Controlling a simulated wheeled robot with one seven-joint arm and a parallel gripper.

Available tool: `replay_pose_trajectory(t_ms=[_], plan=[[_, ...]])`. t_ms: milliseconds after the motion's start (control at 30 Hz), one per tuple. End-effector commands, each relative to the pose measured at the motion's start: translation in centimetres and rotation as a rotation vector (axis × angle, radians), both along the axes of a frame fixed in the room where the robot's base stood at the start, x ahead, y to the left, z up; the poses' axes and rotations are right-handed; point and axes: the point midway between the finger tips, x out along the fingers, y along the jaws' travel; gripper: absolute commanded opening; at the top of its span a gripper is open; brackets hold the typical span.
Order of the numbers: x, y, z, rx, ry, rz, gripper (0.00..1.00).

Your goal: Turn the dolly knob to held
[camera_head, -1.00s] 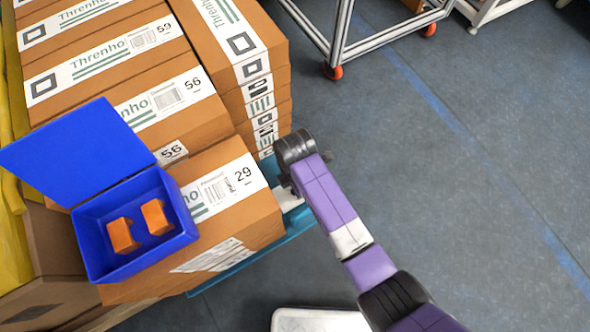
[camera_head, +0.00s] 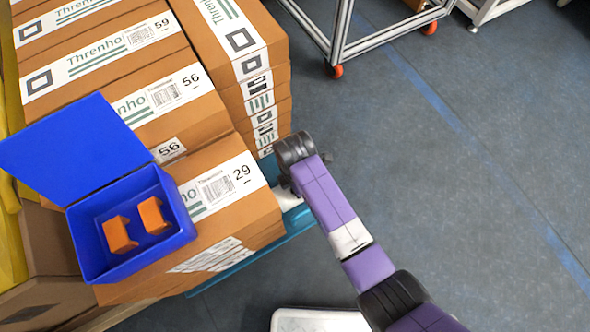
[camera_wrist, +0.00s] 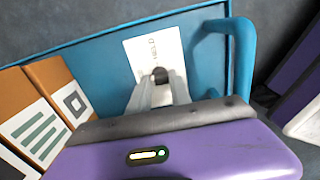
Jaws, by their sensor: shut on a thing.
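The teal dolly (camera_wrist: 100,62) shows in the wrist view, with a white label plate (camera_wrist: 140,50) on its panel. The plate carries small print ending in what looks like "LD"; the rest is hard to read. A dark round knob (camera_wrist: 160,73) sits at the lower part of the plate. My gripper (camera_wrist: 161,84) is shut on this knob, with one pale finger on each side. The knob's pointing direction is hidden by the fingers. In the head view the dolly (camera_head: 265,247) shows beneath the boxes, and my arm hides the knob.
Stacked cartons (camera_head: 230,200) stand on the dolly. An open blue bin (camera_head: 100,262) with two orange pieces sits on top at the left. A teal handle (camera_wrist: 243,50) curves close right of my gripper. A wheeled metal frame (camera_head: 337,30) stands behind; the floor at right is clear.

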Motion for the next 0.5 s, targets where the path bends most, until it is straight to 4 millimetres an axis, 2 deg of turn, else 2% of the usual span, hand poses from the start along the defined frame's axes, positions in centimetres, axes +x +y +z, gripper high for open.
replay_pose_trajectory(t_ms=[267,500], plan=[[-0.07,-0.01,0.36,-0.002,0.003,-0.108,0.0],[-0.06,-0.02,0.48,-0.002,0.002,-0.306,0.0]])
